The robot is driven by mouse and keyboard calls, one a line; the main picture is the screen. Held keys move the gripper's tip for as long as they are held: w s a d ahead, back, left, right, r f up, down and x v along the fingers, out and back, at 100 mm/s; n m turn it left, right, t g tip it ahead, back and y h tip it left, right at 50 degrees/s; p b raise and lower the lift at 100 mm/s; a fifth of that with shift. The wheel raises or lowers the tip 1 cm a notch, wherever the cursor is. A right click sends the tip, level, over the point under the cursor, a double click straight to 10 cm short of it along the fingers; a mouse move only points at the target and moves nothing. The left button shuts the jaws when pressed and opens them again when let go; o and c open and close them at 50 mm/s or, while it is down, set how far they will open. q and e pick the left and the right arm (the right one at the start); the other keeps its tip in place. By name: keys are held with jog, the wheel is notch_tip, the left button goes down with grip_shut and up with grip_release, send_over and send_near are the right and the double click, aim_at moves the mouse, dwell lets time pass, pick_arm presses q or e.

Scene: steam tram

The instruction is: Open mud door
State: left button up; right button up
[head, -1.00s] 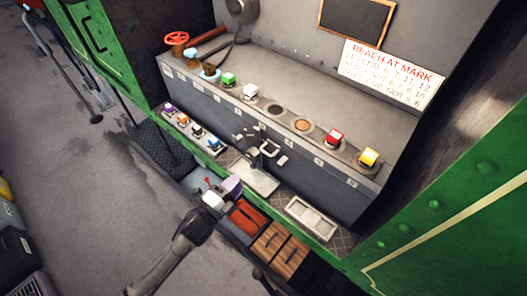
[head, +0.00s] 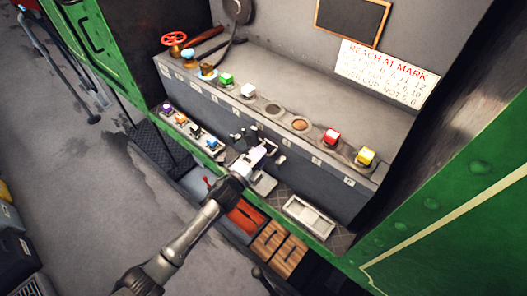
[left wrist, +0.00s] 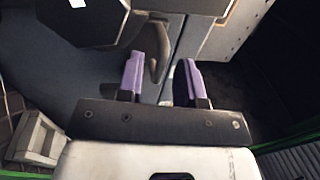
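The mud door is part of the grey bench front and has a pale bar handle (head: 280,158) and a dark latch piece (head: 238,138) beside it. My left gripper (head: 268,148) is at the handle in the head view and partly covers it. In the left wrist view, the two purple fingertips of my left gripper (left wrist: 160,78) stand apart. The curved grey handle (left wrist: 156,62) shows between them, nearer the left finger. I cannot tell whether a finger touches it. The door looks shut, though the arm hides part of it. My right gripper is not in view.
Several coloured cubes stand along the bench top (head: 290,95) and on a lower ledge. A white tray (head: 309,217) lies right of the gripper. An orange-red item (head: 245,216) and wooden slats (head: 279,247) lie below. Green side panels (head: 450,215) flank the bench.

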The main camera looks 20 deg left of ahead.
pick_arm(q)
jog(key=shift+x, duration=0.8)
grip_shut()
